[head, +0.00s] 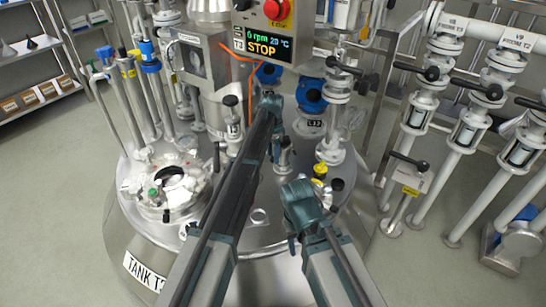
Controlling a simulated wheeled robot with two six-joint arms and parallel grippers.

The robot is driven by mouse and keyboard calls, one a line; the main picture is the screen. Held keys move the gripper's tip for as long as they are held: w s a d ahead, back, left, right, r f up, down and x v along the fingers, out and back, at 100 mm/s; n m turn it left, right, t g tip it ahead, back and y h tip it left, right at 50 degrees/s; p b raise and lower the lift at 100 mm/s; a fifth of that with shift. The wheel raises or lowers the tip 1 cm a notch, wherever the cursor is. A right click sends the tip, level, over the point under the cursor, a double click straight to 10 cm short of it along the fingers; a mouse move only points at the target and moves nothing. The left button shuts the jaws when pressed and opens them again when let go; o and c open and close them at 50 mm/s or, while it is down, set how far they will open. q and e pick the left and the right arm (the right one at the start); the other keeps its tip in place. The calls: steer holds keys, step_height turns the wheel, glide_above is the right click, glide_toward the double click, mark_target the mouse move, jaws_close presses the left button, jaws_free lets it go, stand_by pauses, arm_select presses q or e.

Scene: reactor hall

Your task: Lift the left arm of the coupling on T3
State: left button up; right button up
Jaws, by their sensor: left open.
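My left arm reaches up the middle of the head view, over the steel tank lid (262,217). Its gripper (275,156) is open and small in the picture, partly hidden by the arm. It is beside a short metal fitting (284,160) with a dark top. I cannot tell whether this fitting is the coupling, and no raised or lowered coupling arm can be made out. My right arm comes in from the lower right and bends over the lid's front. Its fingers cannot be made out. The tank's label (143,270) reads "TANK T", with its last character unclear.
A control box (265,45) with a red button and "STOP" display hangs over the lid. A round hatch (172,188) is at left. Pipes and valves (332,140) stand close at the right, with a pipe rack (470,125) beyond. Floor (60,170) at left is clear.

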arm_select(q)
jaws_close()
steer(key=shift+w+r+y, duration=0.15)
steer(key=shift+y, duration=0.25)
steer(key=shift+g+y, duration=0.6)
steer(key=shift+y, duration=0.1)
steer(key=shift+s+a+r, duration=0.15)
steer(key=shift+s, duration=0.05)
